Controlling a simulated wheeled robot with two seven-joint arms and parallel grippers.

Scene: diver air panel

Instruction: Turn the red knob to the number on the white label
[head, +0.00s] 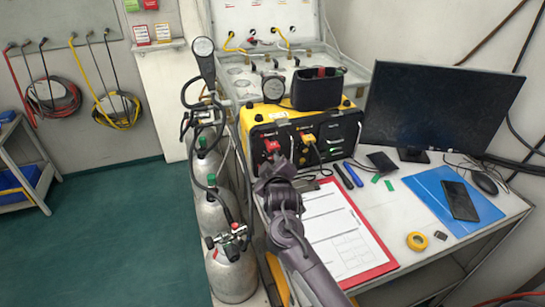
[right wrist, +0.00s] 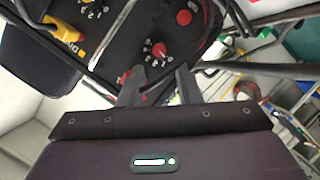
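The black and yellow air panel (head: 318,134) stands on the bench. A red knob (head: 271,145) shows on its front at the left. In the right wrist view, a red knob (right wrist: 159,50) with a white pointer sits in a ring of white numbers, just beyond the fingertips. A second, plain red round part (right wrist: 184,17) is above it. My right gripper (head: 274,168) is in front of the panel's left part; its two fingers (right wrist: 158,80) are apart, with nothing gripped between them. I cannot read a number on a white label in either view. My left gripper is out of view.
A clipboard (head: 340,230) lies in front of the panel. A monitor (head: 440,107) and a blue folder (head: 438,198) with a phone (head: 459,201) are to the right. Gas cylinders (head: 213,205) with hoses stand close on the left. A yellow connector (right wrist: 67,46) juts from the panel.

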